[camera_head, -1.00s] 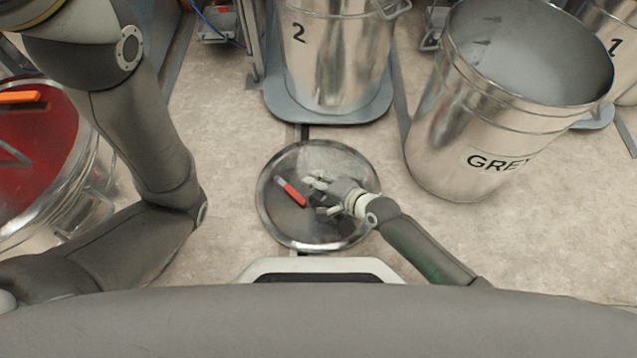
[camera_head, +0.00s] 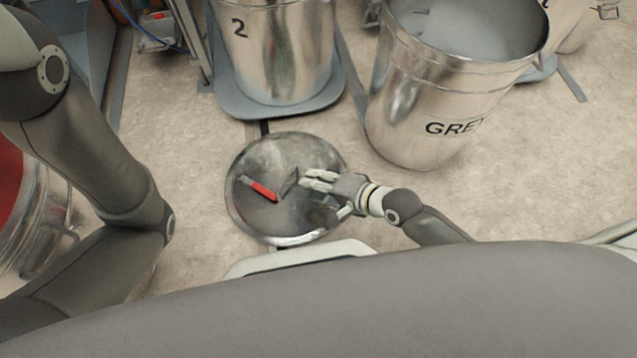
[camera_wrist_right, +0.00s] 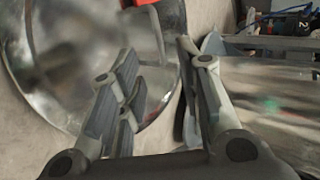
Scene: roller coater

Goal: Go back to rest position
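My right gripper (camera_head: 314,182) is over a round metal lid (camera_head: 245,215), near the lid's right side. In the right wrist view the fingers (camera_wrist_right: 155,75) are spread apart with nothing between them. A red-handled tool (camera_head: 259,188) lies on the lid, left of the gripper and apart from it. Part of its red handle (camera_wrist_right: 145,3) shows at the top of the right wrist view. A small dark grey shape beside the gripper may be a finger or a reflection; I cannot tell. My left arm is bent at the left, and its gripper is out of view.
A metal bin labelled GRE (camera_head: 410,125), its label partly cut off, stands right of the lid. A bin marked 2 (camera_head: 275,55) stands behind on a grey base (camera_head: 335,95). A drum with a red top (camera_head: 10,185) stands at the left. The floor at the right is clear.

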